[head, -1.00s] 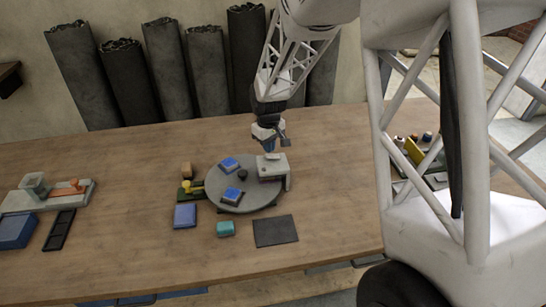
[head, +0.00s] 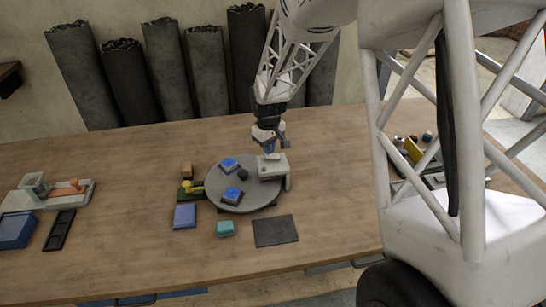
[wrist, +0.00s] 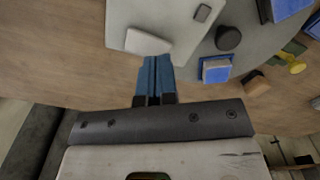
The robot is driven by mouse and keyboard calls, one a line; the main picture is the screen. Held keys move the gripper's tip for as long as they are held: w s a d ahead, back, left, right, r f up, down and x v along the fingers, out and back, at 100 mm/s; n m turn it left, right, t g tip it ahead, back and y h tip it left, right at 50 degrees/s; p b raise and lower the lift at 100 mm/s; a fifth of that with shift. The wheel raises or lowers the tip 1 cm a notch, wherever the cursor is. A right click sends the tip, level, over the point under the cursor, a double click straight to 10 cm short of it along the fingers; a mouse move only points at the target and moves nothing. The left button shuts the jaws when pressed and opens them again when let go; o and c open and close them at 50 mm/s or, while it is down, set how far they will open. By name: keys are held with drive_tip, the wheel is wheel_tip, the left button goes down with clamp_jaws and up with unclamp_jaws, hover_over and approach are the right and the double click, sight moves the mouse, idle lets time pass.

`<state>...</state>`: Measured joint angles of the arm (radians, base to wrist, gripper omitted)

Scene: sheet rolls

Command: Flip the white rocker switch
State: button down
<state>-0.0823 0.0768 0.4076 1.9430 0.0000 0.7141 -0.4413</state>
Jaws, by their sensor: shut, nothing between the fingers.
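A pale grey box (head: 272,170) stands at the right edge of a round grey turntable (head: 215,183). In the wrist view the box (wrist: 125,18) fills the top centre. A white rocker switch (wrist: 148,43) sits on its top near the edge facing my gripper. My gripper (wrist: 156,62) is shut and empty, its blue fingers side by side. The fingertips are right at the near edge of the white switch; I cannot tell whether they touch it. In the head view my gripper (head: 270,151) is just above the box, and the switch is too small to make out clearly.
The turntable carries two blue-topped blocks (head: 229,163) (head: 232,194) and a black knob (head: 243,175). A yellow knob (head: 192,187) is at its left. A blue block (head: 185,215), a teal block (head: 225,228) and a dark plate (head: 275,230) lie in front. Dark rolls (head: 207,70) stand behind.

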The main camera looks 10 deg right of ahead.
sight(269, 157)
drive_tip(key=shift+f, duration=0.95)
idle(0.9)
drive_tip(key=shift+r, duration=3.55)
drive_tip(key=shift+s+r, duration=0.3)
drive_tip(key=shift+r, duration=0.05)
drive_tip(key=s+d+r+m+t, duration=0.1)
drive_tip(key=s+r, duration=0.4)
drive_tip(key=s, duration=0.7)
drive_tip(key=s+d+r+m, duration=0.3)
drive_tip(key=s+r, duration=0.2)
drive_tip(key=s, duration=0.7)
drive_tip(key=s+d+r+m+t, duration=0.1)
drive_tip(key=s+r, duration=0.5)
drive_tip(key=s, duration=0.7)
drive_tip(key=shift+d+m+t, duration=0.3)
drive_tip(key=shift+d+m, duration=0.15)
drive_tip(key=shift+m, duration=0.15)
